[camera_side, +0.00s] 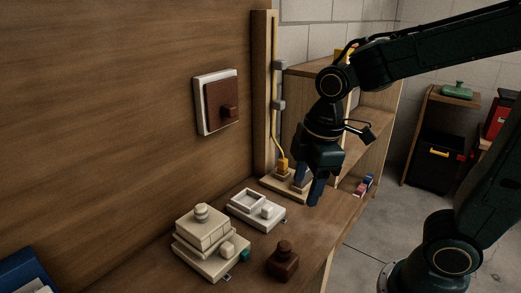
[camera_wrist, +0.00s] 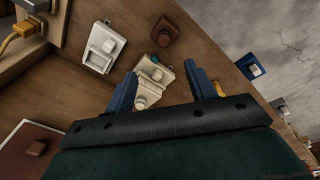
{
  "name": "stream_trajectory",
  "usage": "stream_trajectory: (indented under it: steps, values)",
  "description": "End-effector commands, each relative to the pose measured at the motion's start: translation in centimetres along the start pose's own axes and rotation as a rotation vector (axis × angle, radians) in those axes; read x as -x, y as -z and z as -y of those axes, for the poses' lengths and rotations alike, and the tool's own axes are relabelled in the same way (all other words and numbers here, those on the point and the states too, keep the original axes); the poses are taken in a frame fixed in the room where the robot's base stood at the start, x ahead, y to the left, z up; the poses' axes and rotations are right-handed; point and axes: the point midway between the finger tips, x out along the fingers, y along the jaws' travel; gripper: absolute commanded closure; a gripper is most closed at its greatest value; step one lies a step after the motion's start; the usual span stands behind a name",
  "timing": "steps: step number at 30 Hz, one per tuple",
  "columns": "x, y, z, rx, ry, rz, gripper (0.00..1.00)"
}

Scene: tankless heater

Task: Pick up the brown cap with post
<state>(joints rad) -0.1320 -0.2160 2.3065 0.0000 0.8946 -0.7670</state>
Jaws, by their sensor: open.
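The brown cap with post (camera_side: 283,262) stands upright on the wooden bench near its front edge, a dark brown block with a small post on top. In the wrist view it shows near the top middle (camera_wrist: 164,33), beyond my fingertips. My gripper (camera_side: 306,186) is open and empty, with blue fingers pointing down. It hangs behind and above the cap, near the back of the bench, apart from it. In the wrist view my gripper (camera_wrist: 161,70) has its two fingers spread wide.
A stacked cream block (camera_side: 205,240) stands left of the cap. A white tray-like part (camera_side: 255,211) lies behind. A white-framed brown panel with a knob (camera_side: 217,103) is on the wall. A yellow plug (camera_side: 282,166) stands at the back. Bench space right of the white part is clear.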

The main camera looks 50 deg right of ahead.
Motion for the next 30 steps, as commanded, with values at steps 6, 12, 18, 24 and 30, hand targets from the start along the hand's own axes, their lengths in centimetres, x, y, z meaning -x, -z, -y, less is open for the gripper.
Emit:
stream_trajectory:
  steps: [6, 12, 18, 24, 30]
  values:
    - [-3.1, 2.2, -0.5, 0.259, 0.08, 0.061, 0.45]
    - [-4.7, 3.2, -0.6, 0.396, 0.123, 0.084, 0.45]
    - [-5.1, 3.4, -0.6, 0.429, 0.132, 0.088, 0.45]
    - [-5.5, 3.3, -0.6, 0.427, 0.132, 0.089, 0.45]
    - [-7.5, 3.0, -0.3, 0.425, 0.134, 0.09, 0.45]
